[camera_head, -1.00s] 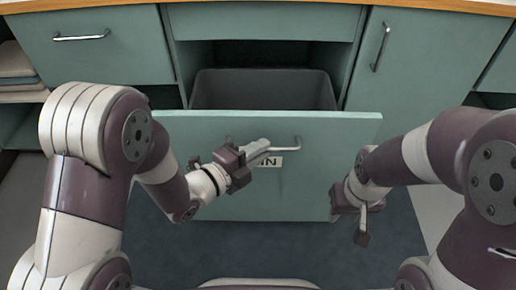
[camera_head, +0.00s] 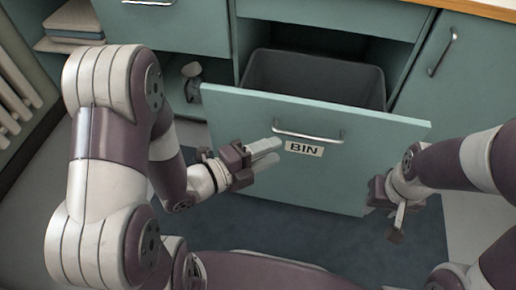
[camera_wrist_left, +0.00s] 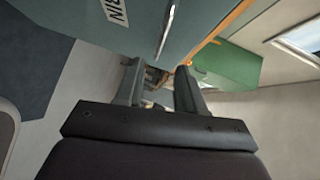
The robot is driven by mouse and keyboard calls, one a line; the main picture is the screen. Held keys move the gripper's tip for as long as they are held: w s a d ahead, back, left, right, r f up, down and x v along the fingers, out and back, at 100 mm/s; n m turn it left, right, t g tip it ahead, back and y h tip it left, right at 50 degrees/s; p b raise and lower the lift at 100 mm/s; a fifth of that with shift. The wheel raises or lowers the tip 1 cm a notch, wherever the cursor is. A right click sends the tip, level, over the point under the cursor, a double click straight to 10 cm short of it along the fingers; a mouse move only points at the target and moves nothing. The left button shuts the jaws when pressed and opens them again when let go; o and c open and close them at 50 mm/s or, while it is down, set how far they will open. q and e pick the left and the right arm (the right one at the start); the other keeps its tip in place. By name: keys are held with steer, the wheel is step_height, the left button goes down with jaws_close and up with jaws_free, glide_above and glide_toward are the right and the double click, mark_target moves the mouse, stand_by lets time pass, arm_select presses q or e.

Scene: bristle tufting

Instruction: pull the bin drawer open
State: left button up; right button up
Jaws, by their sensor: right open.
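The bin drawer's teal front (camera_head: 230,110), with a "BIN" label (camera_head: 304,149), stands out from the cabinet. A dark grey bin (camera_head: 315,80) shows behind it. The bar handle (camera_head: 308,135) is bare; it also shows in the left wrist view (camera_wrist_left: 167,30), outside the fingers. My left gripper (camera_head: 270,152) is just left of the handle, its fingers apart and empty in the left wrist view (camera_wrist_left: 158,85). In the head view the fingertips look close to the handle's left end; the exact gap is hard to tell. My right gripper (camera_head: 393,212) is open and empty by the front's lower right corner.
A door with a handle (camera_head: 443,52) is right of the drawer, under a wooden worktop edge (camera_head: 485,8). Open shelves with folded items (camera_head: 72,22) and a radiator (camera_head: 15,95) are at left. A small grey object (camera_head: 192,78) stands in a recess. Dark floor (camera_head: 290,235) below is clear.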

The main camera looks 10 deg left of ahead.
arm_select(q)
steer(key=shift+v, duration=1.65)
